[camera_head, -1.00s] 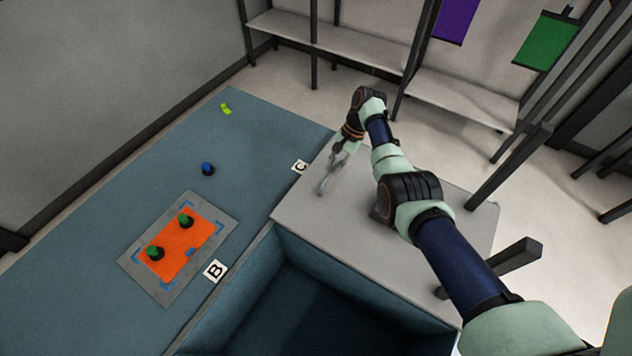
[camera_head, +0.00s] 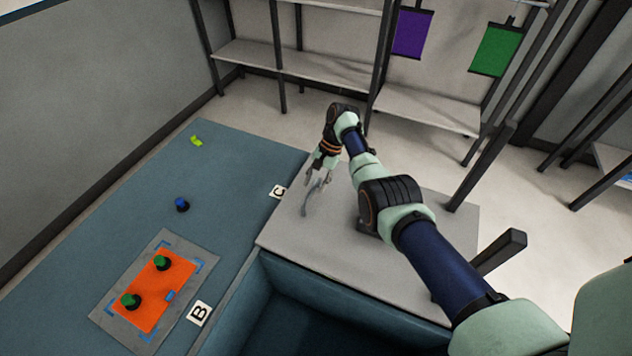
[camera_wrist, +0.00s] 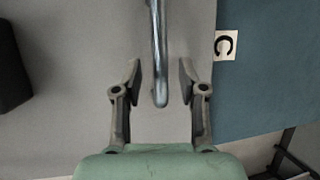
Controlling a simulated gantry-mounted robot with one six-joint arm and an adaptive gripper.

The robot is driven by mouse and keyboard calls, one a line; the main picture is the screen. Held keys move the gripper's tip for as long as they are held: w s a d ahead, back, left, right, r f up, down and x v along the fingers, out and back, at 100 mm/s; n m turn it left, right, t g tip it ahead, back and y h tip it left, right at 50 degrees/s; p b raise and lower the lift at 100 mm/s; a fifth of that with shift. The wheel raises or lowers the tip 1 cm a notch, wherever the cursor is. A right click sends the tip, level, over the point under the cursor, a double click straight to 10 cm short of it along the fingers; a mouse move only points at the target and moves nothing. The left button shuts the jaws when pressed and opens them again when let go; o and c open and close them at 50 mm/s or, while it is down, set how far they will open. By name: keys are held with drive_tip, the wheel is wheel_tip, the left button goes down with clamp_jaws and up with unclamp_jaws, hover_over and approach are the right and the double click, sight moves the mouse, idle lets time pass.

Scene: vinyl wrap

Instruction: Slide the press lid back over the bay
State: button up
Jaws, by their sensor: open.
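My gripper (camera_head: 320,177) is open at the handle. In the wrist view the handle (camera_wrist: 157,50) runs down between my spread fingers (camera_wrist: 160,80), with gaps on both sides. Whether it touches anything at depth is unclear.
The blue bench carries an orange sheet (camera_head: 150,291) on a grey plate, green-topped knobs (camera_head: 161,262), a blue knob (camera_head: 182,204) and a lime piece (camera_head: 197,141). Labels B (camera_head: 199,313) and C (camera_head: 278,191) mark the bench. A dark post (camera_head: 500,250) rises right of the lid.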

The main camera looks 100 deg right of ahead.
drive_tip(key=shift+r, duration=0.1)
drive_tip(key=v, duration=1.1)
drive_tip(key=shift+s+r, duration=0.2)
drive_tip(key=shift+r, duration=0.15)
drive_tip(key=shift+d, duration=0.15)
